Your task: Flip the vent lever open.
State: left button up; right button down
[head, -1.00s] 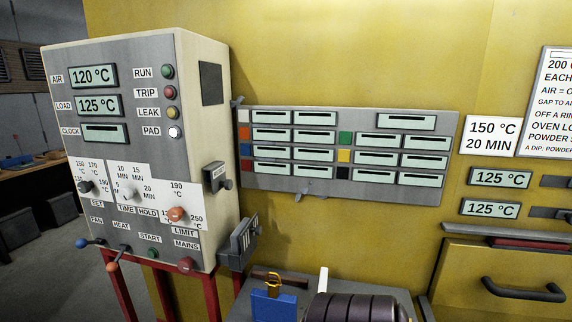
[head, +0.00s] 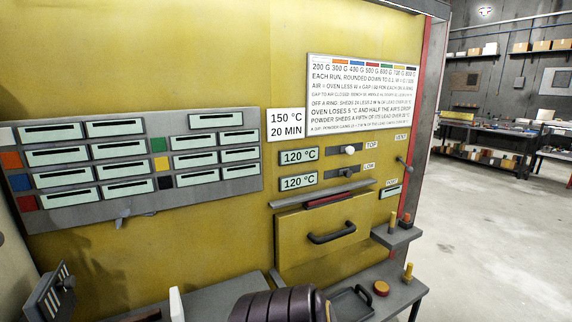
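Neither of my grippers is in view, and nothing touches the lever.
The oven door (head: 300,251) is shut, with a dark handle (head: 332,233). Two displays read 120 °C (head: 298,156). A small shelf (head: 396,236) with buttons juts out below the lever. A dark ribbed cylinder (head: 275,306) is at the bottom. Open floor lies right.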

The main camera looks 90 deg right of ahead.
aim_at(409, 169)
jog(key=z, duration=3.8)
